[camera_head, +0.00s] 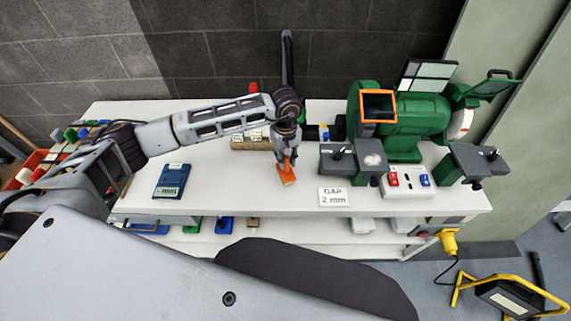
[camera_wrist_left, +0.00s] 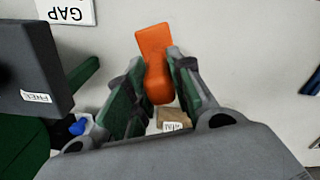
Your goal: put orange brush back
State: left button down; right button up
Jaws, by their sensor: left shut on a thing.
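The orange brush (camera_head: 287,175) is in my left gripper (camera_head: 285,157), over the middle of the white bench. In the left wrist view the orange brush (camera_wrist_left: 155,60) sits between the two fingers of the left gripper (camera_wrist_left: 158,85), which are shut on it. Its orange end points away from the wrist. I cannot tell whether the brush touches the bench top. A wooden block with labels (camera_head: 250,141) stands behind and left of the gripper; part of it (camera_wrist_left: 173,118) shows beyond the fingers in the wrist view. My right gripper is not in view.
A green bench grinder (camera_head: 417,125) with grey rests stands at the right. A "GAP 2 mm" card (camera_head: 333,197) lies near the front edge. A blue meter (camera_head: 171,181) lies at the left. The bench top (camera_head: 225,185) between meter and brush is clear. A yellow work lamp (camera_head: 500,295) stands on the floor.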

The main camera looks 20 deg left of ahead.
aim_at(286, 165)
pick_arm(q)
jog(key=shift+f+p, duration=0.35)
jog(key=shift+f, duration=1.55)
jog(key=shift+f, duration=0.15)
jog(key=c, duration=1.3)
grip_release()
jog(key=shift+o, duration=0.2)
jog(key=shift+r, duration=0.2)
notch_tip(286, 165, up, 12)
jog(key=shift+f+b, duration=0.1)
jog(key=shift+b, duration=1.05)
